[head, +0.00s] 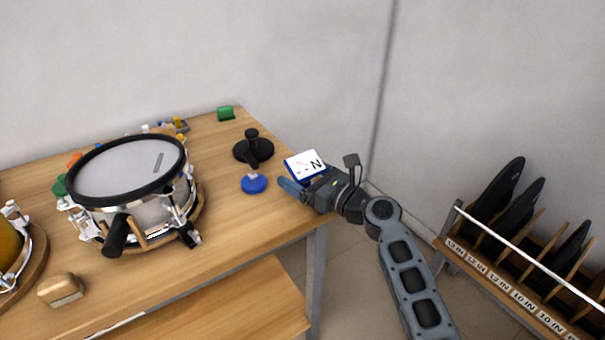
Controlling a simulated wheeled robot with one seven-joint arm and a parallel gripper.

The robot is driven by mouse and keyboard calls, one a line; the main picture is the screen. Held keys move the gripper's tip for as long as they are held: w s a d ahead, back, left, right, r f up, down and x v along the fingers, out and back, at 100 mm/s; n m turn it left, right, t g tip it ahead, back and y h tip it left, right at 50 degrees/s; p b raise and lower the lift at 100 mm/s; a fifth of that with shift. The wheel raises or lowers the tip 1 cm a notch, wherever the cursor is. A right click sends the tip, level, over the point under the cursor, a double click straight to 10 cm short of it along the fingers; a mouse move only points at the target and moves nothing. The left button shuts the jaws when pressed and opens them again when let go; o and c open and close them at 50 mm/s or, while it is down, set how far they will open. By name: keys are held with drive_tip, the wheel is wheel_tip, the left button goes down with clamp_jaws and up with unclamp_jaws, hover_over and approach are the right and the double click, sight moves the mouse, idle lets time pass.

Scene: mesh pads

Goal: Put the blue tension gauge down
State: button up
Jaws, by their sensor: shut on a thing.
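The blue tension gauge (304,163) has a white face with a dark mark like an N and a blue edge. It is at the end of my arm, over the right edge of the wooden table (240,222). My gripper (301,186) is shut on it from the right. The fingers are partly hidden, and I cannot tell whether the gauge touches the table.
A round blue piece (254,184) and a black stand with a round base (255,151) are left of my gripper. A drum (128,170) fills the table's middle. A wooden block (61,290) lies in front. A labelled rack (520,297) stands at right. The table's front right is clear.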

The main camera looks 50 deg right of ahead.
drive_tip(key=o, duration=1.2)
drive_tip(key=shift+f+b, duration=0.1)
drive_tip(key=shift+b, duration=0.3)
